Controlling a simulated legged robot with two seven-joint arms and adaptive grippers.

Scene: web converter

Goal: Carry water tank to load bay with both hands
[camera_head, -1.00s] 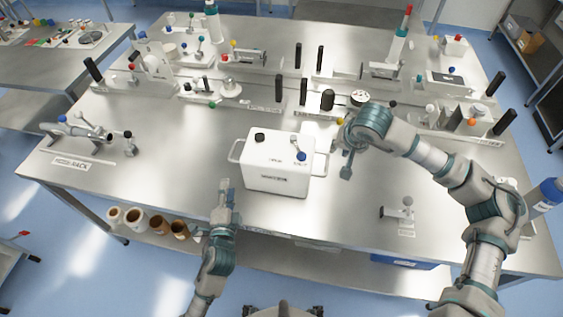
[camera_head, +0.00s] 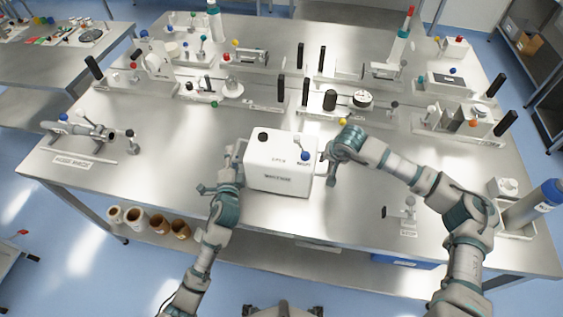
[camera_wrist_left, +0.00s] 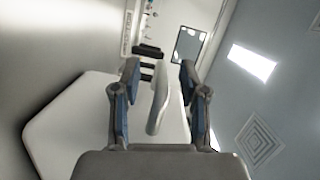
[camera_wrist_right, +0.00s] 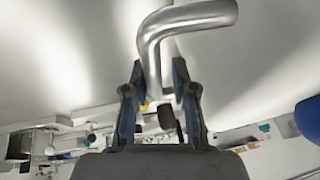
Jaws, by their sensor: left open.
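The white water tank (camera_head: 280,165) stands upright on the steel table, with a black cap and a blue-knobbed valve on top. My left gripper (camera_head: 231,172) is at its left side. In the left wrist view a pale handle (camera_wrist_left: 160,100) lies between the parted fingers (camera_wrist_left: 160,85), with the tank (camera_wrist_left: 70,125) behind. My right gripper (camera_head: 328,155) is at the tank's right side. In the right wrist view its parted fingers (camera_wrist_right: 158,90) straddle a bent metal handle (camera_wrist_right: 152,55). Whether any finger touches a handle cannot be told.
Rigs with black posts (camera_head: 302,56) fill the back of the table (camera_head: 130,187). A hose rack (camera_head: 85,130) stands at left. A small fixture (camera_head: 407,215) and a blue-capped bottle (camera_head: 535,202) are at right. Bare steel lies between the tank and hose rack.

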